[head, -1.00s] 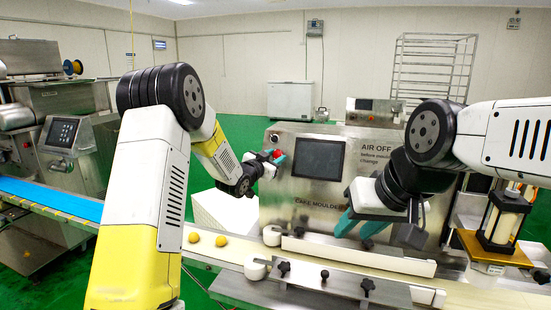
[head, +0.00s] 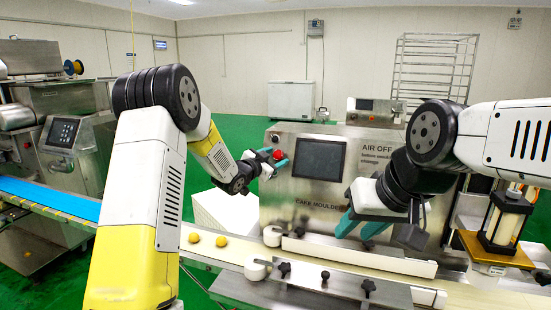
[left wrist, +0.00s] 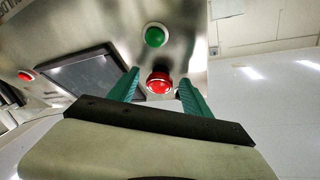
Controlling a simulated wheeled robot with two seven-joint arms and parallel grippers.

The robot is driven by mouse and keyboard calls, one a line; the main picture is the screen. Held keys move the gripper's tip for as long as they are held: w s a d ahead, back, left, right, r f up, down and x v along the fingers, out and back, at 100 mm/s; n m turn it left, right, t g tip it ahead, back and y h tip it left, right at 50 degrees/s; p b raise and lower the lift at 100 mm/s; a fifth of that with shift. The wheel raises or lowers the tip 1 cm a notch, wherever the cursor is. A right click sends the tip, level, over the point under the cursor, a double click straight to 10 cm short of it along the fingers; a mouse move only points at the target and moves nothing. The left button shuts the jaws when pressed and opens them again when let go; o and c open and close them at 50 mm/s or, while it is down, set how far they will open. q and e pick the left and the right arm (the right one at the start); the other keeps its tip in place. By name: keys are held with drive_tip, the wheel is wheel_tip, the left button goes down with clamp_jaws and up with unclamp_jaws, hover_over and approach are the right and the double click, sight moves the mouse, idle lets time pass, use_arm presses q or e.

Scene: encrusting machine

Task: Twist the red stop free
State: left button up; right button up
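The red stop (left wrist: 159,83) is a round red knob on the steel front of the cake moulder; in the head view it shows at the panel's left edge (head: 279,155). My left gripper (left wrist: 160,90) is open, with one teal finger on each side of the red stop and a visible gap on both sides. In the head view my left gripper (head: 273,159) is at the panel, left of the screen. My right gripper (head: 359,226) is open and empty in front of the machine's lower front. Whether the left fingertips reach past the knob's rim is unclear.
A green button (left wrist: 155,36) sits close to the red stop, and another red button (left wrist: 25,75) lies beyond the dark screen (head: 318,157). Below runs a conveyor (head: 205,255) with two yellow balls (head: 220,241). A guide rail (head: 358,256) stands under my right gripper.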

use_arm(q)
drive_tip(key=v, duration=0.8)
idle(0.4)
